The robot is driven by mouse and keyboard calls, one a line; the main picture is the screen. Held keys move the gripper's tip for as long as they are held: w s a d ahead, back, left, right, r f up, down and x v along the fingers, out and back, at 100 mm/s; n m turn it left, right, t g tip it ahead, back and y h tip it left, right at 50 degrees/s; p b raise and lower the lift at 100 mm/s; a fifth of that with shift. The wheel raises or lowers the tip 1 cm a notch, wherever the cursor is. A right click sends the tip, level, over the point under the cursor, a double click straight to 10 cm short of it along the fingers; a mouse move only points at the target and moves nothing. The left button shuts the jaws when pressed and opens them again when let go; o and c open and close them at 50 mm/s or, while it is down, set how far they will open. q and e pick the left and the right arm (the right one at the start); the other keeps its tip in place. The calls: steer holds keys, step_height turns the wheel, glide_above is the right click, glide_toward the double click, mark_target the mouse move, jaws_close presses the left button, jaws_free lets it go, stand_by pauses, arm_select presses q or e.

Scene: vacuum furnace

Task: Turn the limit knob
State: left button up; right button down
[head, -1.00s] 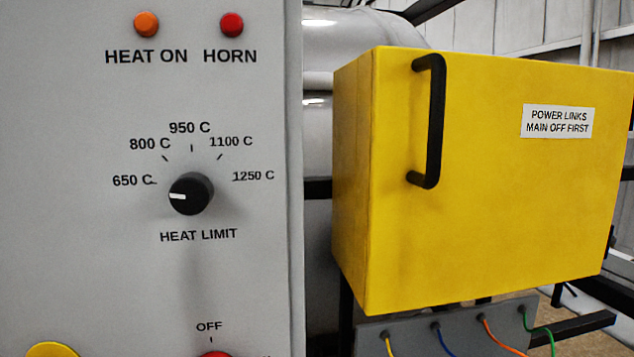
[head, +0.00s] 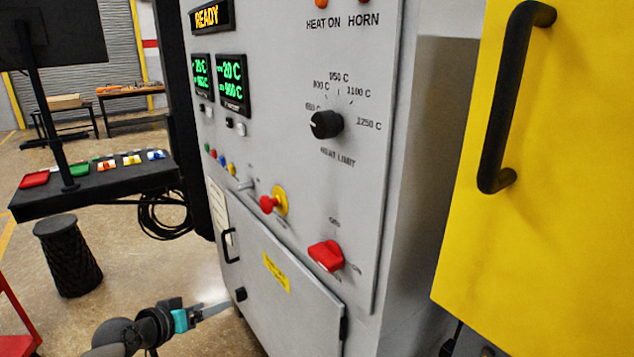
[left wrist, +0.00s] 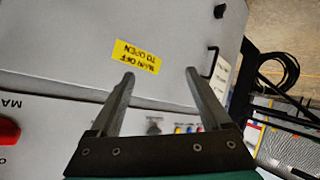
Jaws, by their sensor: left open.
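The heat limit knob (head: 326,124) is black and round, on the upper right of the grey control panel in the head view. Its white mark points left, toward the 650 C label. My left gripper (head: 218,309) is low at the left in the head view, in front of the cabinet's lower door and well below the knob. In the left wrist view my left gripper (left wrist: 158,85) has its two fingers wide apart with nothing between them. Beyond the fingers is the lower door with its yellow label (left wrist: 137,56). The knob is not visible in that view. My right gripper does not show.
The red main switch (head: 326,255) and the red emergency button (head: 268,204) stick out below the knob. Floor between is open.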

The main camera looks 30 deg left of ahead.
arm_select(q)
step_height(320, 180, up, 19)
steer(key=w+d+m+t+h+p, duration=0.1)
steer(key=d+m+t+h, duration=0.1)
steer(key=t, duration=0.2)
steer(key=s+d+r+m+t+h+p, duration=0.1)
steer(key=d+r+m+h, duration=0.2)
steer(key=r, duration=0.5)
steer(key=s+d+r+m+h+p, duration=0.1)
steer(key=s+d+r+m, duration=0.15)
steer(key=d+r, duration=0.5)
steer(key=m+h, duration=0.3)
glide_toward(317, 125)
steer(key=p+x, duration=0.4)
steer(key=x, duration=0.4)
steer(key=shift+r, duration=0.2)
steer(key=shift+w+d+f+y+p, duration=0.1)
steer(key=shift+w+d+y+p, duration=0.1)
steer(key=shift+w, duration=0.25)
steer(key=shift+w+d+f+y+p, duration=0.1)
steer(key=shift+w+d+p, duration=0.1)
steer(key=shift+w, duration=0.25)
steer(key=shift+c, duration=0.3)
jaws_close()
